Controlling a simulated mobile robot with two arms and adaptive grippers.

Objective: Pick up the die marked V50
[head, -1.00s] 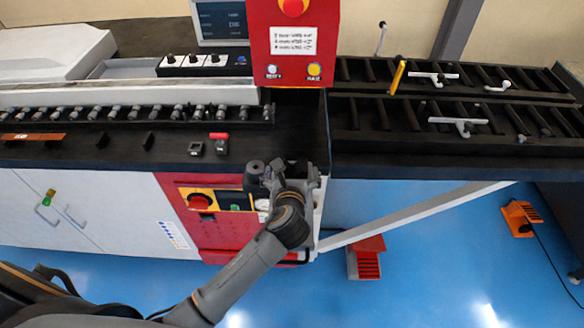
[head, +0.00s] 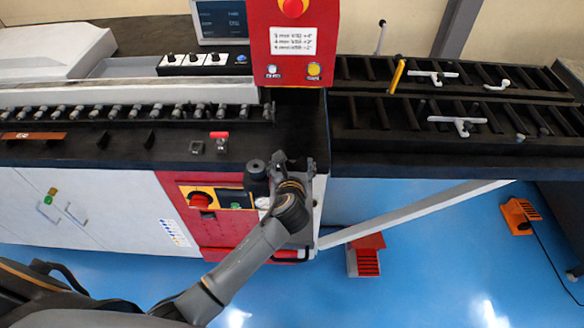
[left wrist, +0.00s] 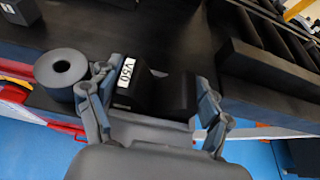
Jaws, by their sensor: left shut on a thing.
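The die marked V50 (left wrist: 160,92) is a black block with a V-shaped notch and a white label reading V50, seen in the left wrist view. My left gripper (left wrist: 155,105) has one finger on each side of it and is shut on it. In the head view my left gripper (head: 294,164) is at the front edge of the black bench, and it hides the die there. I cannot tell whether the die is clear of the bench. My right gripper is not in view.
A dark hollow cylinder (head: 257,177) stands just left of the gripper. The red control panel (head: 291,60) rises behind. A roller table (head: 450,150) is at the right.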

